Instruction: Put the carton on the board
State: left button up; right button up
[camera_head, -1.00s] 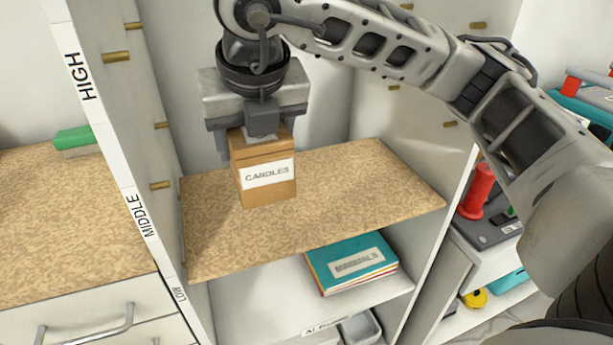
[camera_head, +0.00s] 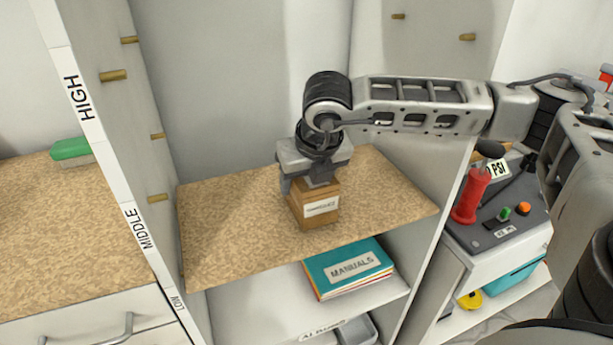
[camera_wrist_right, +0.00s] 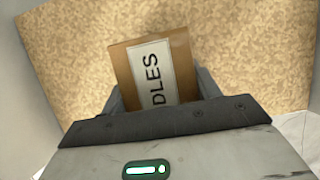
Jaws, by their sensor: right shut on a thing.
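The carton (camera_head: 317,212) is a brown box with a white label. In the right wrist view the carton (camera_wrist_right: 185,60) shows part of the word "CANDLES". My right gripper (camera_head: 316,184) is shut on the carton's upper part from above. The board (camera_head: 235,225) is a speckled tan shelf between the white side panels. The carton is upright over the middle of the board, near its front half. I cannot tell for sure whether its base touches the board. My left gripper is not in view.
Teal manuals (camera_head: 348,268) lie on the white shelf below the board. The left upright (camera_head: 140,225) bears HIGH, MIDDLE and LOW labels, with wooden pegs on its inner face. A red pump (camera_head: 470,195) stands right of the shelving. The board around the carton is clear.

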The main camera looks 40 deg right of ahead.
jog(key=shift+f, duration=0.25)
jog(key=o, duration=1)
jog(key=shift+r, duration=0.1)
jog(key=shift+r, duration=0.1)
jog(key=shift+r, duration=0.2)
jog(key=v, duration=1.1)
jog(key=shift+s+a+r, duration=0.15)
jog(key=shift+s+r, duration=0.1)
jog(key=shift+r, duration=0.05)
